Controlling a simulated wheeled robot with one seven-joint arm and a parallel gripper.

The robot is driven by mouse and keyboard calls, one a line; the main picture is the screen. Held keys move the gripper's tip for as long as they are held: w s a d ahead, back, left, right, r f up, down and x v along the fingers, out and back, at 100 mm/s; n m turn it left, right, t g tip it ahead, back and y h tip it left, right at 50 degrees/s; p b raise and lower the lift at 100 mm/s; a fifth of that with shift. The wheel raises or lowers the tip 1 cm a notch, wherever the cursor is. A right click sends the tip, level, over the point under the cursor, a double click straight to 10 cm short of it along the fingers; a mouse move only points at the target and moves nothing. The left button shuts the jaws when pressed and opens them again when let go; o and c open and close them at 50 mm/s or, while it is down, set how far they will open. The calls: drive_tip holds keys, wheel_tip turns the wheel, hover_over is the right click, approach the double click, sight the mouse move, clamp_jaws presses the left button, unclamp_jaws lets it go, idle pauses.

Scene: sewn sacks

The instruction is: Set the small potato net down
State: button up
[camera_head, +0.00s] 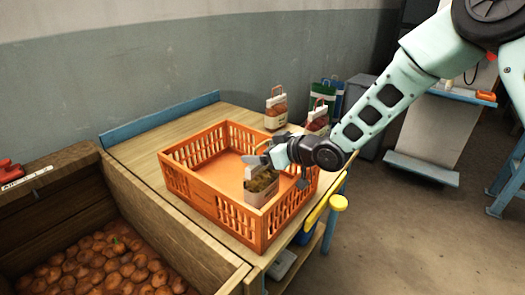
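The small potato net (262,188), a pale bag with brownish potatoes showing at its top, is at the front right part of the orange crate (205,195). It looks upright and inside the crate wall; whether its base touches the crate floor is hidden. My gripper (262,163) comes in from the right, over the crate and just above the net's top. A grey finger points left. The fingertips are small and partly hidden, so I cannot see whether they grip the net or its handle.
Two pale bags with reddish handles stand behind the crate, one at the back (275,108) and one partly behind my arm (316,120). A wooden bin of potatoes (95,265) stands front left. Bare wooden tabletop (150,150) shows left of the crate.

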drive_tip(key=shift+r, duration=0.1)
drive_tip(key=v, duration=1.2)
drive_tip(key=s+d+m+g+h, duration=0.1)
drive_tip(key=s+g+h, duration=0.3)
drive_tip(key=s, duration=1.1)
drive_tip(key=s+d+m+g+h, duration=0.1)
drive_tip(key=s+d+g+h, duration=0.3)
drive_tip(key=s, duration=1.1)
drive_tip(key=shift+s+f+m+h+b, duration=0.2)
drive_tip(key=shift+s+m+h+b, duration=0.2)
drive_tip(key=shift+h, duration=0.7)
drive_tip(key=shift+d, duration=0.1)
drive_tip(key=shift+w+r, duration=0.1)
drive_tip(key=shift+r, duration=0.1)
